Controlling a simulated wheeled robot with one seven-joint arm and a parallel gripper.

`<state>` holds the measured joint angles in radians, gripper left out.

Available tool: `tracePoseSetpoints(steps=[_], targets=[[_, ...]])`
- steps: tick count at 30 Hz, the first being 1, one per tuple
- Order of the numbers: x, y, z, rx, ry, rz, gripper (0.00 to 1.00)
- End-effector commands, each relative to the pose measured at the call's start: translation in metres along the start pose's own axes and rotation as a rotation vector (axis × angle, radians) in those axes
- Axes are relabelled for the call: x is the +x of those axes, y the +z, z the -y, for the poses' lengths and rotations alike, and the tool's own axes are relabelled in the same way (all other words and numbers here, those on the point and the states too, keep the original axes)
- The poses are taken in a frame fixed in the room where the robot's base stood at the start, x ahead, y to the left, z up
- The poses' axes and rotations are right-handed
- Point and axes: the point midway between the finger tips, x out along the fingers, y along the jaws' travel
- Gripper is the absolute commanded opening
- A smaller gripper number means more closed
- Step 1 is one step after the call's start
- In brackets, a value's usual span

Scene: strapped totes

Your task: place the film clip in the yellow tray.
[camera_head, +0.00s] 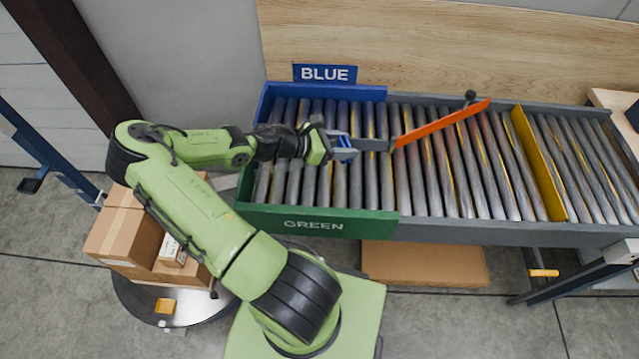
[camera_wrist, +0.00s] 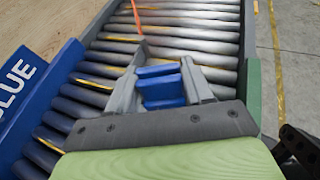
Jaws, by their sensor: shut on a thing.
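My gripper (camera_wrist: 168,68) is over the roller conveyor, and in the head view (camera_head: 358,146) it is above its left part. Its grey fingers are shut on a blue thing (camera_wrist: 162,88) with stacked blue bands. The blue also shows at the gripper in the head view (camera_head: 345,142). I cannot tell for certain that this is the film clip, and no other clip shows. No clear yellow tray is in view. A yellow panel (camera_head: 538,162) crosses the conveyor at the right.
An orange bar (camera_head: 442,124) slants over the rollers just right of my gripper. The blue side wall (camera_head: 325,93) and green side wall (camera_head: 320,221) border the conveyor's left part. Cardboard boxes (camera_head: 124,236) stand at left, with a small yellow-orange block (camera_head: 165,306) below.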

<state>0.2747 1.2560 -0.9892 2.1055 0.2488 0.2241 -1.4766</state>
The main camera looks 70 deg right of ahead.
Motion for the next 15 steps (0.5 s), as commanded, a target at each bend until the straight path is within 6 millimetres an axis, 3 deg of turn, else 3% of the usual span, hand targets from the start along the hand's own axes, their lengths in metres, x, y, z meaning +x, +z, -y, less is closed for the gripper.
tracePoseSetpoints(steps=[1,5,15], targets=[[0.005,-0.011,0.000,0.000,0.000,0.000,0.21],[0.009,-0.020,0.000,-0.001,0.000,0.001,0.21],[0.032,-0.076,0.000,-0.001,0.000,0.001,0.21]])
